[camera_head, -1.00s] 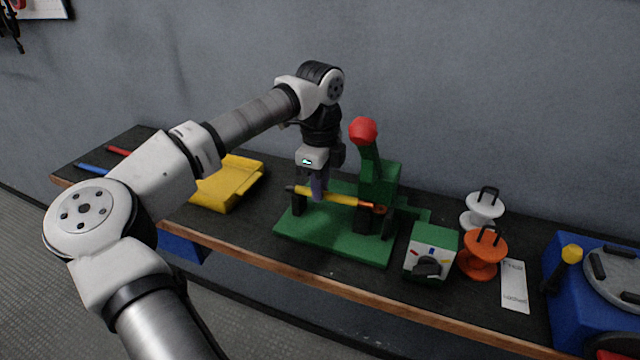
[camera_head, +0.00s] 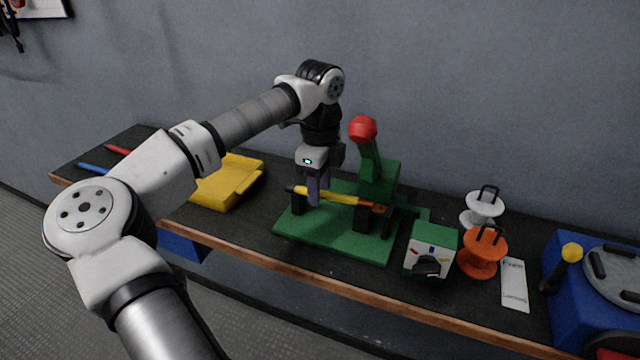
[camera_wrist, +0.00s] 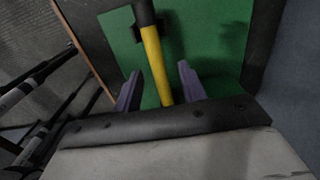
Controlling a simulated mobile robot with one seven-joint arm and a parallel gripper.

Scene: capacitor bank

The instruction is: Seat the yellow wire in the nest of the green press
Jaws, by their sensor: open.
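The green press (camera_head: 345,238) stands on the bench with a red-knobbed lever (camera_head: 363,130) raised. The yellow wire (camera_head: 335,196) lies across the press, its dark left end over the left black support (camera_head: 297,203) and its copper-coloured right end (camera_head: 381,209) by the right black block (camera_head: 363,218). My gripper (camera_head: 318,196) is at the wire's left part, pointing down. In the wrist view the wire (camera_wrist: 155,62) runs between the two purple fingers of my gripper (camera_wrist: 160,88), with a gap on each side. The fingers are open. Whether the wire fully rests in the nest is hard to tell.
A control box (camera_head: 431,252) with a dial stands right of the press. White (camera_head: 484,209) and orange (camera_head: 482,252) spools and a label card (camera_head: 514,285) are farther right. A yellow tray (camera_head: 228,183) lies left. Blue (camera_head: 93,168) and red (camera_head: 117,150) wires lie far left.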

